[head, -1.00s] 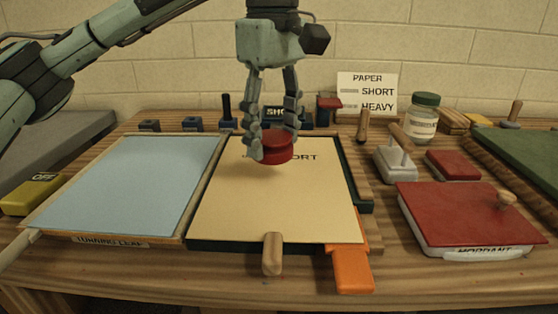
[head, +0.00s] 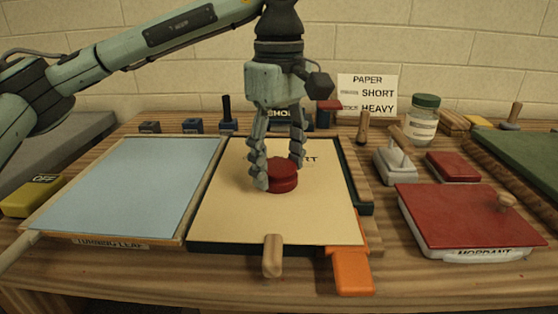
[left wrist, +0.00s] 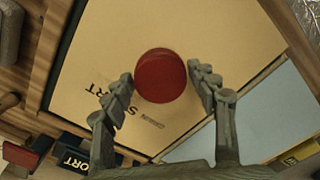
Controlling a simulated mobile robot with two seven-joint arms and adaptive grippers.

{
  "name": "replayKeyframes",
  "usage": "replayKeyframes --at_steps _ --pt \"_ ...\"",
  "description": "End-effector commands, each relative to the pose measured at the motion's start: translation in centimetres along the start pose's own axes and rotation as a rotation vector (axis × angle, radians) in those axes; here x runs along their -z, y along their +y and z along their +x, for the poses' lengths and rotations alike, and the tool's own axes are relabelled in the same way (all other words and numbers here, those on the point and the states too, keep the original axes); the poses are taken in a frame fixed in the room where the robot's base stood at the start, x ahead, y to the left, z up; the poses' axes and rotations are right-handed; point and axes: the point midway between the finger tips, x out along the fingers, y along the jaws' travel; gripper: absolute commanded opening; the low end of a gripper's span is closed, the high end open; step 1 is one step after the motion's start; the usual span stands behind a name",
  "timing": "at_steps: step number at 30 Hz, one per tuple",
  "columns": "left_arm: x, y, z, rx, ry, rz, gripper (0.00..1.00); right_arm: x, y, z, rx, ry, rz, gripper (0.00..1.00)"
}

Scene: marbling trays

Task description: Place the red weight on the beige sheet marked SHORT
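The red weight (head: 282,178) is a squat round piece that appears to rest flat on the beige sheet (head: 270,215), near its middle, just below the partly covered printed word SHORT. It also shows in the left wrist view (left wrist: 160,76) as a red disc on the sheet (left wrist: 125,30). My left gripper (head: 280,174) is just above the sheet with its fingers spread on either side of the weight. In the left wrist view a gap shows between the weight and each finger, so the gripper (left wrist: 159,74) is open. My right gripper is in neither view.
A tray with a pale blue sheet (head: 130,180) lies left of the beige one. An orange piece (head: 352,270) and a wooden handle (head: 272,256) stick out in front. A red-lidded MORDANT tray (head: 465,215), a jar (head: 423,122) and a paper sign (head: 367,94) stand right and behind.

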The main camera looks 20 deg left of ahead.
Motion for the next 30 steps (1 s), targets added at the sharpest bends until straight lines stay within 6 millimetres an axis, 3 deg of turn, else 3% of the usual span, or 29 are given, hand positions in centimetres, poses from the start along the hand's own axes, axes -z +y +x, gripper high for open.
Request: replayKeyframes --at_steps 3,14,15,19,25,30 --pt "0.0 0.0 -0.1 0.000 0.000 0.000 0.74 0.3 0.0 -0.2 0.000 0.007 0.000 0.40" --pt "0.0 0.0 -0.5 0.000 0.000 0.000 0.74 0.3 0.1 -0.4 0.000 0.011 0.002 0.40" --pt "0.0 0.0 -0.7 -0.002 0.000 0.000 0.74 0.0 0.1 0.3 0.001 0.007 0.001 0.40" --pt "0.0 0.1 -3.0 -0.004 0.000 0.000 0.74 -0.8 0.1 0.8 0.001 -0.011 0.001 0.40" --pt "0.0 0.1 -7.7 -0.004 0.001 0.000 0.74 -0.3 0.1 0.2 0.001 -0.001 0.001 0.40" --pt "0.0 0.0 -10.7 -0.002 0.003 -0.001 0.74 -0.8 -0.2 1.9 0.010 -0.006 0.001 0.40"
